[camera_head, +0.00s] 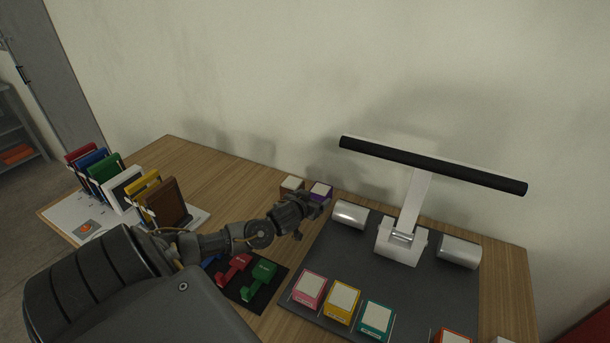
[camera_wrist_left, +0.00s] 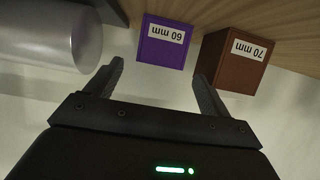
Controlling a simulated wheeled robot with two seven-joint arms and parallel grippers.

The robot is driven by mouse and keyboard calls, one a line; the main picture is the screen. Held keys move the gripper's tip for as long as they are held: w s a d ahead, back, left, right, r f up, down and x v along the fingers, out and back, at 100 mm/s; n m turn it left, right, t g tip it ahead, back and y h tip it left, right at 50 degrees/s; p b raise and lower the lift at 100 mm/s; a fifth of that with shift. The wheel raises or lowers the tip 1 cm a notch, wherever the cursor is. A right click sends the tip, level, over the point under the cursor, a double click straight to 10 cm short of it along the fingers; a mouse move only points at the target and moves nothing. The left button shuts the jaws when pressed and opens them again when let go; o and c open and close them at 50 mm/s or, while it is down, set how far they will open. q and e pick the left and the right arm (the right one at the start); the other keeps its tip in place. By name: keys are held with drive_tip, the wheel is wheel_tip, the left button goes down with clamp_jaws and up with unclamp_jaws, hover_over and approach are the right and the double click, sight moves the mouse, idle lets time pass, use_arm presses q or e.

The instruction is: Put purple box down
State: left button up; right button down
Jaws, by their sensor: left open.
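The purple box (camera_head: 319,190) stands on the wooden table at the back, beside the dark mat's far left corner. In the left wrist view the purple box (camera_wrist_left: 166,42) carries a white "60 mm" label and sits just beyond the fingertips, between their lines. My left gripper (camera_head: 312,202) is at the near side of the purple box. In the left wrist view my left gripper (camera_wrist_left: 157,70) is open, with nothing between its fingers. My right gripper is in neither view.
A brown box (camera_wrist_left: 236,60) labelled "70 mm" stands next to the purple box. A metal cylinder (camera_head: 350,213) lies close on the right, beside a white stand with a black bar (camera_head: 430,165). Pink, yellow and teal boxes (camera_head: 342,301) line the mat's front.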

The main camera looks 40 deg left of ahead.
use_arm(q)
drive_tip(key=v, duration=0.5)
drive_tip(key=shift+s+d+r+b, duration=0.1)
drive_tip(key=shift+s+d+b, duration=0.05)
drive_tip(key=shift+s+b, duration=0.2)
drive_tip(key=shift+s+d+r, duration=0.1)
drive_tip(key=shift+s+r, duration=0.15)
drive_tip(key=shift+s, duration=0.05)
